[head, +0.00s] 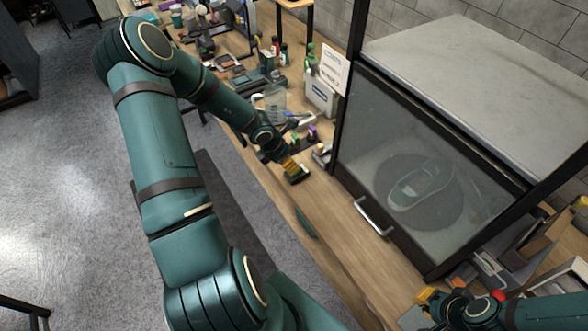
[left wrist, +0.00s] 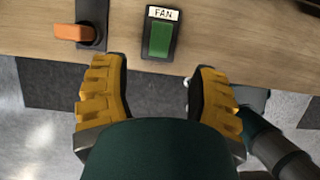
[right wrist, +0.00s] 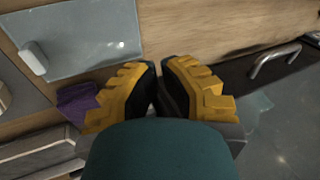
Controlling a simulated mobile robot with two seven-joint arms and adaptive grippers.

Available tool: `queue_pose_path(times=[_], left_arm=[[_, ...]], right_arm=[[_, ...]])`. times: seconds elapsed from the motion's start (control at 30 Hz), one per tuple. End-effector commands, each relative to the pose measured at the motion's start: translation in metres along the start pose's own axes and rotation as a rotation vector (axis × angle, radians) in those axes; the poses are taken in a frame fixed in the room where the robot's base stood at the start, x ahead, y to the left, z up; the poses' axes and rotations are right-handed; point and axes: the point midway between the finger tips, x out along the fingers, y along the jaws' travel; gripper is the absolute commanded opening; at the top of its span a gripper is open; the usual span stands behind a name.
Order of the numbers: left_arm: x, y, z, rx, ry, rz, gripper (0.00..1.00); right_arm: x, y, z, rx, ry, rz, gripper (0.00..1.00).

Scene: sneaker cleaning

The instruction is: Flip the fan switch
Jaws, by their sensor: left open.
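The fan switch is a green rocker (left wrist: 160,38) in a dark housing with a white label reading FAN. In the left wrist view it sits on the wooden surface near the edge. My left gripper (left wrist: 162,70) is open and empty, its yellow-padded fingers apart, with the switch ahead between the lines of the two fingers. I see no contact with it. I cannot make out the switch in the head view. My right gripper (head: 429,297) is at the lower right of the head view. In the right wrist view its fingers (right wrist: 160,70) are together with nothing visible between them.
An orange switch (left wrist: 75,33) on a dark plate is left of the fan switch. A glass-fronted cabinet (head: 460,90) with a metal handle (head: 374,216) holds a shoe (head: 420,187). A purple cloth (right wrist: 76,102) lies near the right gripper. Bottles and tools crowd the table's far end.

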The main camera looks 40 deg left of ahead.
Motion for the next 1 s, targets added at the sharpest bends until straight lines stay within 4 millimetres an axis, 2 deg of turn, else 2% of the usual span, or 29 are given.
queue_pose_path(times=[0.13,0.2,0.4,0.6,0.87,0.9,0.97,1.0], left_arm=[[0.026,-0.002,0.001,0.005,0.000,-0.003,0.60],[0.041,-0.001,-0.001,0.003,0.000,-0.002,0.60],[0.069,0.000,-0.001,0.001,0.000,0.000,0.60],[0.078,0.000,0.000,0.001,0.000,-0.001,0.60],[0.078,0.000,0.000,0.001,0.000,0.000,0.60],[0.078,0.000,0.000,0.001,0.000,0.000,0.55],[0.078,0.000,0.000,0.001,0.000,0.000,0.34],[0.078,0.000,0.000,0.001,0.000,0.000,0.20]], right_arm=[[0.000,0.000,0.000,0.000,0.000,0.000,0.00],[0.007,0.003,0.001,0.000,0.001,0.000,0.00],[0.020,0.008,0.003,0.003,0.002,0.001,0.00],[0.024,0.010,0.004,0.004,0.003,0.002,0.00],[0.023,0.009,0.004,0.004,0.003,0.002,0.00],[0.023,0.009,0.004,0.004,0.003,0.002,0.00],[0.023,0.009,0.004,0.004,0.003,0.002,0.00],[0.023,0.009,0.004,0.004,0.003,0.002,0.00]])
